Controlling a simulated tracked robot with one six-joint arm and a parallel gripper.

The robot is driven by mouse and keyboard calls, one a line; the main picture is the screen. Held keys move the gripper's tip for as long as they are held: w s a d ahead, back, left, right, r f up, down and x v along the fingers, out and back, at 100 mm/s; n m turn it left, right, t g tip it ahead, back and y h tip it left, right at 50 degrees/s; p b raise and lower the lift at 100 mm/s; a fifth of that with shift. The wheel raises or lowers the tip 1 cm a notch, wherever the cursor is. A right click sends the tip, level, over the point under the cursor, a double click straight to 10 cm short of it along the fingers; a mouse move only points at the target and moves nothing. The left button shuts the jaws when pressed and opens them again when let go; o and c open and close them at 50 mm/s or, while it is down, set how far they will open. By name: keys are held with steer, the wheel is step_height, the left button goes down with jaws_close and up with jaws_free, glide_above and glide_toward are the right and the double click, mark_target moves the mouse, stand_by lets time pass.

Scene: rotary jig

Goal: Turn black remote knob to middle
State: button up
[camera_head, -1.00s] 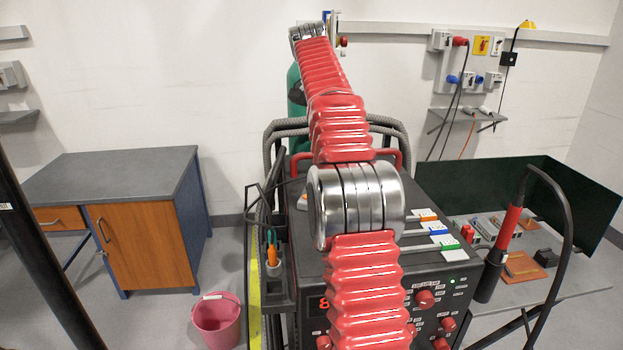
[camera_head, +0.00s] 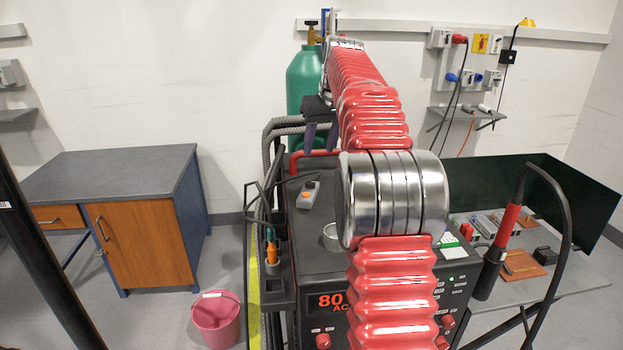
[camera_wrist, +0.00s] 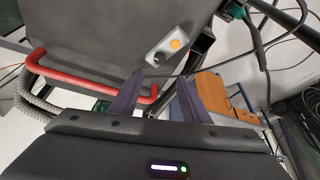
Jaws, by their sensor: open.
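The remote is a small grey box with an orange button on top of the black machine, left of my arm in the head view (camera_head: 308,196). In the wrist view the remote (camera_wrist: 166,49) lies just beyond the fingertips, with the dark knob (camera_wrist: 158,57) at its near end beside the orange button. The knob's pointer is too small to read. My gripper (camera_wrist: 162,76) is open and empty, its two dark fingers apart and pointing toward the remote without visible contact. In the head view my gripper (camera_head: 320,146) hangs behind the remote, partly hidden by my arm.
The black welding machine (camera_head: 300,265) has a red rail (camera_head: 308,156) at its back edge; this rail also shows in the wrist view (camera_wrist: 88,75). Thick grey hoses (camera_head: 272,150) and a green gas cylinder (camera_head: 305,78) stand behind. A cup holding tools (camera_head: 271,254) sits at the left side.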

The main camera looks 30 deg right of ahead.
mark_target(310, 182)
stand_by(0.4)
steer(key=x, duration=1.3)
steer(key=shift+w+f, duration=0.15)
steer(key=shift+f, duration=0.2)
steer(key=shift+c, duration=0.3)
steer(key=c, duration=1)
